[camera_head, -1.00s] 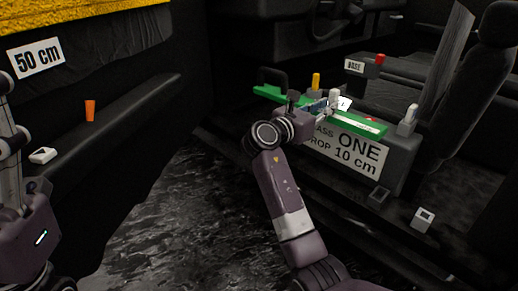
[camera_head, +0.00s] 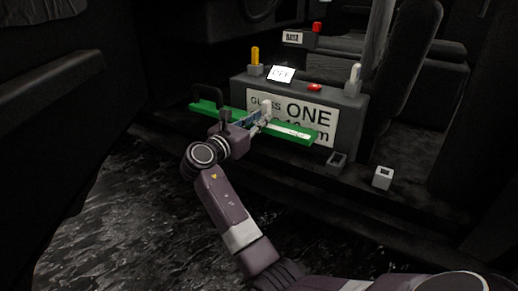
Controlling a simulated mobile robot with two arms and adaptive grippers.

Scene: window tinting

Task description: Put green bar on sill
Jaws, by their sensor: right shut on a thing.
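The long green bar (camera_head: 297,134) is in the middle of the head view, held roughly level in front of a dark box with a white sign. My right gripper (camera_head: 258,124) is shut on the bar near its middle, and the bar sticks out on both sides. A black loop handle (camera_head: 207,97) shows at the bar's left end. The bar covers part of the sign (camera_head: 312,113), which reads "ONE". I cannot tell whether the bar touches the box. My left gripper is out of view. I cannot make out which surface is the sill.
The dark box (camera_head: 345,101) carries a yellow peg (camera_head: 255,55), a white card (camera_head: 282,73), a red button (camera_head: 314,87) and a white peg (camera_head: 354,75). Small square sockets (camera_head: 337,160) and (camera_head: 383,178) stand to the right. Dark floor is open at left.

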